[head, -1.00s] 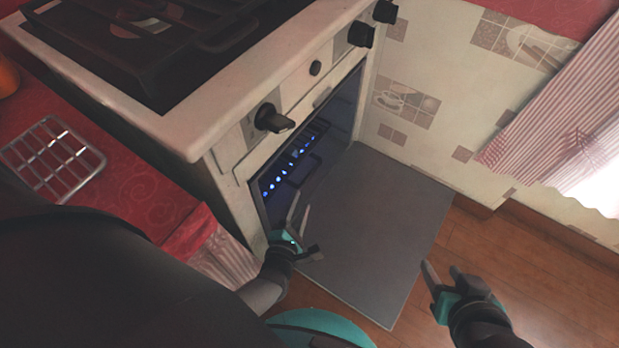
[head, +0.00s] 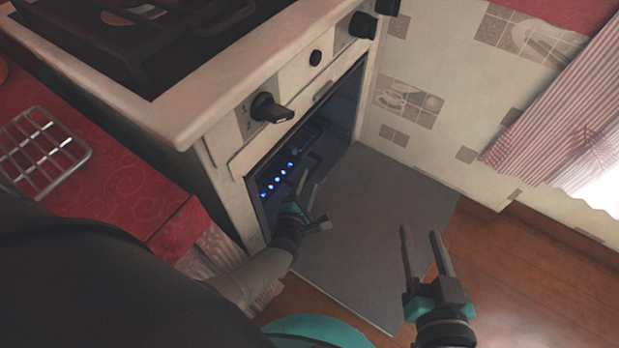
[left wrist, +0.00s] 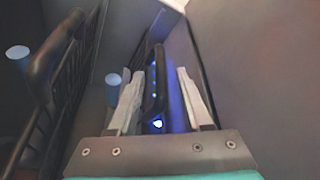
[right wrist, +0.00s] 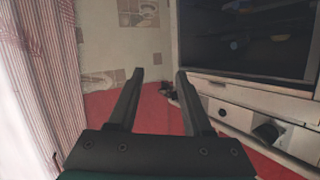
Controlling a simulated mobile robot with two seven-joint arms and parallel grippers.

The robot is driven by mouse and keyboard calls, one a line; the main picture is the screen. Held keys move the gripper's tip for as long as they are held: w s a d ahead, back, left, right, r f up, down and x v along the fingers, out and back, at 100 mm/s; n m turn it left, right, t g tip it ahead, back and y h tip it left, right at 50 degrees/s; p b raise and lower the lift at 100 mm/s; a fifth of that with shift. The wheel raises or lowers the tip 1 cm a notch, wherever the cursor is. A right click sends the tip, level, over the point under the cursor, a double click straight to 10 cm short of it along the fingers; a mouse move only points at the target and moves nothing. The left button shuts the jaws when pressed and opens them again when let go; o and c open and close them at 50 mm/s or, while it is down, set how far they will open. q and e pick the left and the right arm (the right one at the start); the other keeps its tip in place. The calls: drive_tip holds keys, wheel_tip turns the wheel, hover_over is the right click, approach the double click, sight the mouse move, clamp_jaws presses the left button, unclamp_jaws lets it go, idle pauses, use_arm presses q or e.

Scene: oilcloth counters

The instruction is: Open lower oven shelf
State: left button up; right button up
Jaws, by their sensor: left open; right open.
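The oven (head: 225,190) has its grey door (head: 370,230) folded down flat, and its cavity is dark with blue lights. A dark shelf front (head: 308,172) shows in the opening. My left gripper (head: 310,182) is at the opening, fingers pointing in. In the left wrist view, a dark shelf bar (left wrist: 154,85) lies between its open fingers (left wrist: 155,85), with gaps visible; it appears to be the lower shelf. Another black wire rack (left wrist: 50,65) is at the left there. My right gripper (head: 420,232) is open and empty above the door's outer edge.
Knobs (head: 268,108) jut out above the oven opening. A red counter (head: 110,180) with a wire rack (head: 42,150) is at left. A tiled wall (head: 420,95) closes the far side. Wooden floor (head: 500,260) is clear beyond the door.

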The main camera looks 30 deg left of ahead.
use_arm(q)
drive_tip(key=shift+b+x, duration=0.4)
drive_tip(key=shift+x, duration=0.45)
drive_tip(key=shift+w+a+f, duration=0.1)
drive_tip(key=shift+w+f, duration=0.05)
drive_tip(key=shift+w, duration=0.35)
use_arm(e)
drive_tip(key=shift+s+a+r+m+t+y, duration=0.15)
drive_tip(key=shift+s+a+r+t+y, duration=0.15)
drive_tip(key=shift+r+t, duration=0.25)
drive_tip(key=shift+s+a+r+m+t+y, duration=0.2)
drive_tip(key=shift+s+a+r+t, duration=0.1)
drive_tip(key=shift+t, duration=0.45)
use_arm(q)
drive_tip(key=shift+c, duration=0.4)
clamp_jaws()
use_arm(e)
drive_tip(key=shift+w, duration=0.1)
